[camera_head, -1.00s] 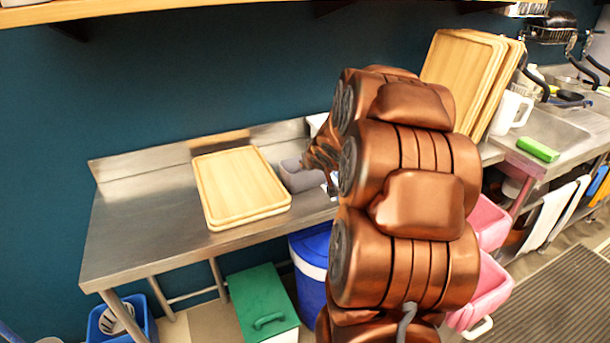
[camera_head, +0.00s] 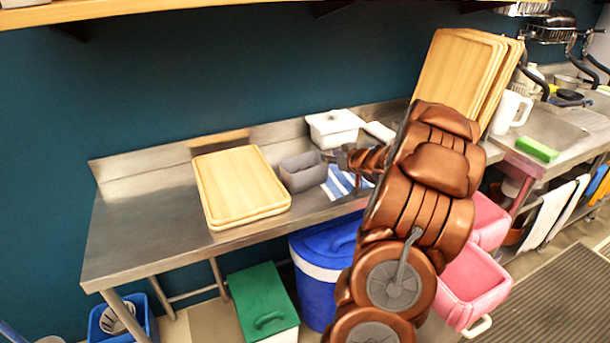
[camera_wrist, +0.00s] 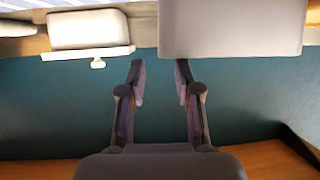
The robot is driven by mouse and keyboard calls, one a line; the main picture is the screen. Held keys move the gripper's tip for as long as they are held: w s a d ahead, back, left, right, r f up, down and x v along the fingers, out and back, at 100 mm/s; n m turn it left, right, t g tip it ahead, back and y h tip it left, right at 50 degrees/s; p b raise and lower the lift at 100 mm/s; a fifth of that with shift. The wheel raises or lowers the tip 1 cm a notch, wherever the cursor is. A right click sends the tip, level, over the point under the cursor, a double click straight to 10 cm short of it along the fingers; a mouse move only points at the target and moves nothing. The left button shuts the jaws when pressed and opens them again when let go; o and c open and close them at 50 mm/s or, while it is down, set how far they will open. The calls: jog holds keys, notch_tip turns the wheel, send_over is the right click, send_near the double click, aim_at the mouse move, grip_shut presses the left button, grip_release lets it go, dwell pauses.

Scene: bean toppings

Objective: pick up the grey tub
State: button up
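The grey tub (camera_head: 302,173) sits on the steel counter (camera_head: 130,235), right of the wooden boards, and looks upright. In the wrist view, where the scene is upside down, the tub (camera_wrist: 232,28) fills the upper right. My gripper (camera_head: 333,158) is just right of the tub in the head view. In the wrist view my gripper (camera_wrist: 160,70) is open, with nothing between its fingers. One fingertip is near the tub's lower edge in that picture; I cannot tell whether they touch.
A white lidded container (camera_head: 334,128) stands behind the tub, also in the wrist view (camera_wrist: 88,32). A blue-striped cloth (camera_head: 345,182) lies right of the tub. Stacked wooden boards (camera_head: 240,187) lie left of it. The counter's far left is clear.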

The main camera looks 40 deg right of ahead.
jog(key=shift+p+x, duration=0.5)
jog(key=shift+x, duration=2)
jog(key=shift+f, duration=0.15)
grip_shut()
